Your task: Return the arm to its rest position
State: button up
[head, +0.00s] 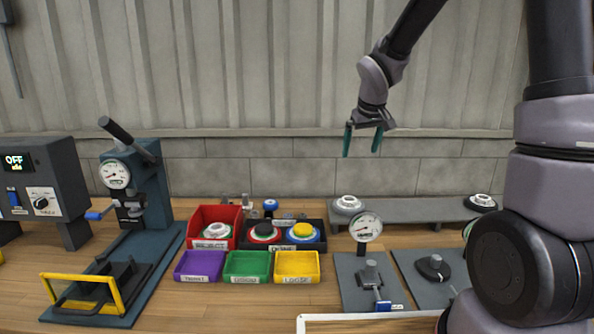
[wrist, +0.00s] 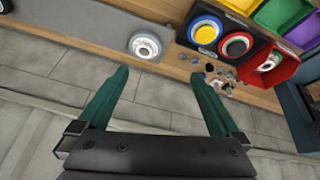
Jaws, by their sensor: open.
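My gripper (head: 362,141) hangs in the air at the upper right of the head view, in front of the wall and above the bench. Its two green fingers are spread apart with nothing between them. In the wrist view the gripper (wrist: 158,105) is also open and empty, its fingers against the wall and the bench's back edge. My arm reaches down to it from the top of the head view.
Below stand a grey shelf (head: 413,211) with white round parts, a dial gauge fixture (head: 366,228), a red bin (head: 214,214), and purple (head: 198,266), green (head: 247,266) and yellow (head: 297,266) trays. A press (head: 135,190) stands left. Air around the gripper is clear.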

jog(key=s+d+r+m, duration=0.2)
jog(key=s+r, duration=0.2)
jog(key=s, duration=0.4)
jog(key=s+d+r+m+t+y, duration=0.1)
jog(key=s+d+r+m, duration=0.1)
jog(key=s+r, duration=0.3)
jog(key=s+d+r+m+t, duration=0.1)
jog(key=s+r, duration=0.4)
jog(key=s, duration=0.7)
jog(key=shift+s+d+r+m+y, duration=0.25)
jog(key=shift+d+m+y, duration=0.15)
jog(key=shift+d+m, duration=0.6)
jog(key=shift+w+a, duration=0.1)
